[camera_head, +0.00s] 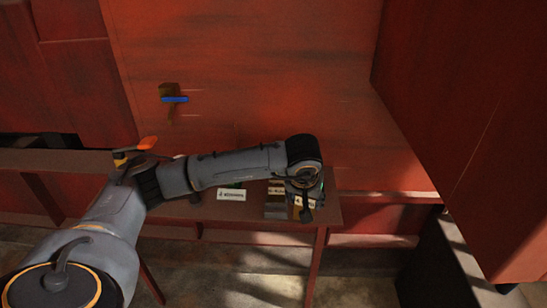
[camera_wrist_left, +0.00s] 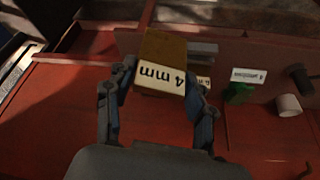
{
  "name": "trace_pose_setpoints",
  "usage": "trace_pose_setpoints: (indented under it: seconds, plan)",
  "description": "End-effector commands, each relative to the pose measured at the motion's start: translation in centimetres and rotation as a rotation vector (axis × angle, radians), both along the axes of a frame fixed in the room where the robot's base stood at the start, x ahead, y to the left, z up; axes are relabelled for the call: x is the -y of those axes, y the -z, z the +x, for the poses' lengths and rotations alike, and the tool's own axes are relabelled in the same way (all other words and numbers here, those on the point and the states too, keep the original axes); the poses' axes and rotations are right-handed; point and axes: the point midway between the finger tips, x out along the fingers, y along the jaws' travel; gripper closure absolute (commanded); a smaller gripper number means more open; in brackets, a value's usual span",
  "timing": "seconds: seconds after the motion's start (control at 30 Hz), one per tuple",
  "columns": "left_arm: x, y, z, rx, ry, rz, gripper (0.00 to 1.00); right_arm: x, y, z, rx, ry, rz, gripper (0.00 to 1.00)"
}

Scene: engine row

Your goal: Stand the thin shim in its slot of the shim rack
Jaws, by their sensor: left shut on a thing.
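My left gripper (camera_wrist_left: 162,77) is shut on a brown, flat shim (camera_wrist_left: 164,48) with a white label reading "4 mm", upside down in the left wrist view. A finger stands at each side of the shim. In the head view the left gripper (camera_head: 305,205) hangs over the right end of the table, mostly hidden under its own wrist. Beside it is a brown and grey block with white labels (camera_head: 275,209), apparently the shim rack. Its slots cannot be made out. In the left wrist view another white label shows partly behind the right finger. My right gripper is not in view.
A white label card (camera_head: 231,195) stands on the red table (camera_head: 328,208), left of the block. A green item (camera_wrist_left: 238,92) and a white cylinder (camera_wrist_left: 289,107) stand right of the gripper in the wrist view. A red wall rises behind the table.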

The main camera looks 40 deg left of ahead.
Motion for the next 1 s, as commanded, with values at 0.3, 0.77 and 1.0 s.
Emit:
trace_pose_setpoints:
  seconds: [0.3,0.77,1.0]
  plan:
    - [-10.0,-0.9,5.0,0.000,-0.236,0.000,0.80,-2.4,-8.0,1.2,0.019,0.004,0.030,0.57]
    - [-12.1,-0.1,5.5,0.005,-0.274,-0.001,0.80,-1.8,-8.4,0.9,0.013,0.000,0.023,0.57]
    - [-12.1,0.1,5.4,0.004,-0.272,0.000,0.80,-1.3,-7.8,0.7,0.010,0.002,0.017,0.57]
